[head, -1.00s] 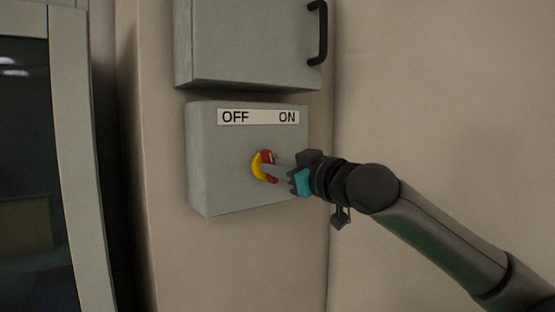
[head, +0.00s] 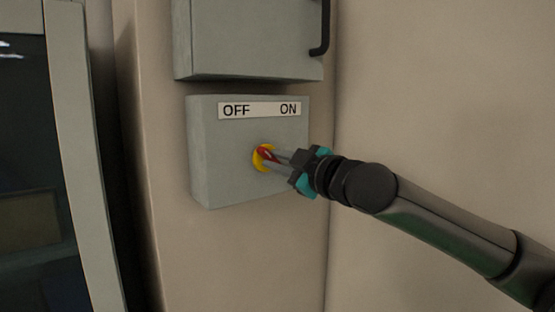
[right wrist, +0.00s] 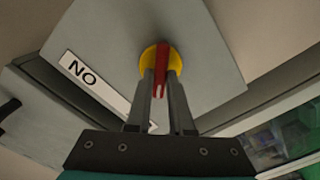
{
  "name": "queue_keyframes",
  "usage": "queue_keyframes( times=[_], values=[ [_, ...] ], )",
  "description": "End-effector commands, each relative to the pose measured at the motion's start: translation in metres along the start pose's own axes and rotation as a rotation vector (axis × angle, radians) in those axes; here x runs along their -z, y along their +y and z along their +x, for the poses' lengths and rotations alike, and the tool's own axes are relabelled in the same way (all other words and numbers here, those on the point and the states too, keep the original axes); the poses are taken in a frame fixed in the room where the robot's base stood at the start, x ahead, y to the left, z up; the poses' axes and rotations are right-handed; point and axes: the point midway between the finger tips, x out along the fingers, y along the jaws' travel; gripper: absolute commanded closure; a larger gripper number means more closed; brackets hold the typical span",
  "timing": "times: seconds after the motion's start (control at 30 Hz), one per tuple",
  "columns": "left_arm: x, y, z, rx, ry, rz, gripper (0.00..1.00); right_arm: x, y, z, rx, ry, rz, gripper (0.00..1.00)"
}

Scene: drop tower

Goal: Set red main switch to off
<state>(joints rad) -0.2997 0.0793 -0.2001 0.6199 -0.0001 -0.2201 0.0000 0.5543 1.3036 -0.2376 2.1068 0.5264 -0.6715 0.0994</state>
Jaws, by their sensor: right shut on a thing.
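The red main switch (head: 265,154) is a red handle on a round yellow base (head: 257,161), on the front of a grey box (head: 222,175). A white label (head: 262,110) above it reads OFF at left and ON at right. In the head view the handle lies at a slant, its upper end towards OFF. My right gripper (head: 274,158) reaches in from the right, its fingers on either side of the handle. In the right wrist view the red handle (right wrist: 162,58) lies between the two fingers of the gripper (right wrist: 160,76). My left gripper is not in view.
A second grey cabinet (head: 240,40) with a black bar handle (head: 322,30) hangs just above the box. A pale framed dark glass panel (head: 35,130) stands at the left. The beige wall (head: 440,90) at right is bare.

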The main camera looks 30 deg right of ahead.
Motion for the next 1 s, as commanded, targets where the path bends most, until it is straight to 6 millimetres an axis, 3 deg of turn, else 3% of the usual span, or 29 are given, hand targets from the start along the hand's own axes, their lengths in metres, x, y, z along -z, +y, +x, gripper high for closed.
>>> queue_keyframes(
  times=[0.3,0.33,0.6,1.0],
  values=[
    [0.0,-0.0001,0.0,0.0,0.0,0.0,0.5,0.0001,-0.0001,-0.0001,0.0,0.0,-0.008,1.0],
    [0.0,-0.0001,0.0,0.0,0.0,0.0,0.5,0.0001,-0.0001,-0.0001,0.0,0.0,-0.008,0.79],
    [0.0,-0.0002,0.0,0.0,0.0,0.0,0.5,0.0,-0.0001,-0.0001,0.0,0.0,-0.005,0.5],
    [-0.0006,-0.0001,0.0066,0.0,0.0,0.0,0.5,-0.0023,0.0002,-0.0059,-0.003,-0.002,-0.007,0.5]
  ],
)
